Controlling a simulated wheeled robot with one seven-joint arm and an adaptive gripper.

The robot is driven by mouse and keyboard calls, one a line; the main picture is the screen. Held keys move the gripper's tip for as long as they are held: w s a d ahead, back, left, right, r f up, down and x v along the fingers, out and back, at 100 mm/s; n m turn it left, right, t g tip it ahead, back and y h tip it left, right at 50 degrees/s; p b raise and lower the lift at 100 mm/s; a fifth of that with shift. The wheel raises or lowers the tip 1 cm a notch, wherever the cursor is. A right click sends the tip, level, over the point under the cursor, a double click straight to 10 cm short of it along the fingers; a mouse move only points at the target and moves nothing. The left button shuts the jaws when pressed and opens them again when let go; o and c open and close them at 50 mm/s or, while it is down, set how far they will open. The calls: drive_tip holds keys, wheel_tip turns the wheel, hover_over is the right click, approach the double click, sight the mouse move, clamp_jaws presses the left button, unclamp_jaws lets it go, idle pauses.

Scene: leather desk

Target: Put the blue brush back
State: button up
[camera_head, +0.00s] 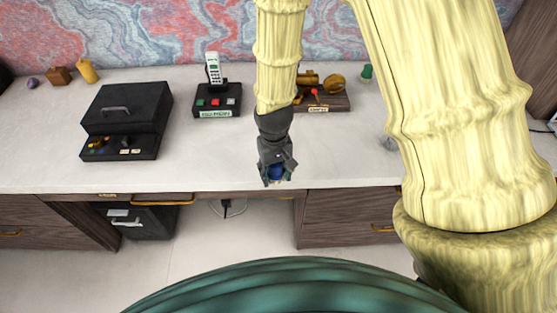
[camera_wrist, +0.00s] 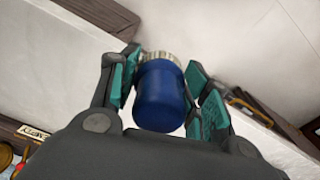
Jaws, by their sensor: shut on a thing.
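My gripper (camera_head: 277,176) is over the front edge of the white desk top (camera_head: 225,165), fingers pointing down. It is shut on the blue brush (camera_wrist: 160,95), which also shows as a small blue patch between the fingers in the head view (camera_head: 276,172). In the wrist view the brush is a rounded blue body with a silvery ring at its far end. The teal finger pads of my gripper (camera_wrist: 160,90) flank it. Bristles cannot be made out.
Behind my gripper stands a wooden holder (camera_head: 335,103) with a label and small items. A phone stand (camera_head: 232,98) and a black box (camera_head: 128,112) with a front tray stand further left. The desk front between them and the edge is clear. Drawers (camera_head: 345,222) are below.

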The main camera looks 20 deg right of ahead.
drive_tip(key=shift+s+a+f, duration=0.15)
drive_tip(key=shift+s+f, duration=0.15)
drive_tip(key=shift+s, duration=0.3)
drive_tip(key=shift+s+a+f, duration=0.1)
drive_tip(key=shift+s+f, duration=0.2)
drive_tip(key=shift+s, duration=0.25)
drive_tip(key=w+d+p, duration=0.1)
drive_tip(key=w, duration=0.4)
drive_tip(key=w+d+f+p, duration=0.1)
drive_tip(key=w+d+p, duration=0.1)
drive_tip(key=w, duration=0.2)
drive_tip(key=w+d+p, duration=0.1)
drive_tip(key=w, duration=0.4)
drive_tip(key=shift+w+d+f, duration=0.2)
drive_tip(key=shift+w+d, duration=0.05)
drive_tip(key=shift+w, duration=0.05)
drive_tip(key=shift+w+f, duration=0.1)
drive_tip(key=shift+f, duration=0.05)
drive_tip(key=shift+f+p, duration=0.95)
drive_tip(key=shift+f, duration=0.7)
drive_tip(key=shift+f, duration=0.2)
drive_tip(key=o, duration=1)
drive_tip(key=shift+o, duration=0.2)
drive_tip(key=shift+r, duration=0.1)
